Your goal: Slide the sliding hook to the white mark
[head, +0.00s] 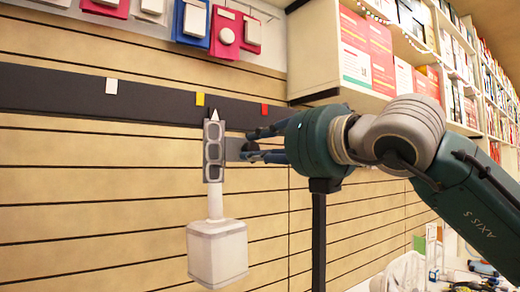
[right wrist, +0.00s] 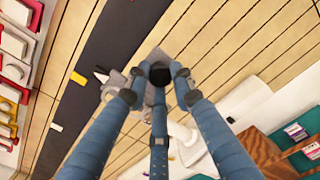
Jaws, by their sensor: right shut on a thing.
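The sliding hook (head: 214,150) is a grey plate with a small white pointer on top, set on a dark rail (head: 50,88) along the slatted wall. Its pointer is just right of the yellow mark (head: 200,99). The white mark (head: 111,86) is farther left, the red mark (head: 264,110) to the right. A white block (head: 217,250) hangs below the hook. My right gripper (head: 252,147) comes from the right and is shut on the hook's grey side tab. The right wrist view shows its fingers (right wrist: 157,82) closed there, hiding part of the hook. My left gripper is not in view.
Red and blue panels with white fittings (head: 225,30) hang above the rail. Shelves with boxes (head: 365,50) jut out at the upper right. The rail is clear between the yellow and white marks. Assorted items (head: 440,270) stand at the lower right.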

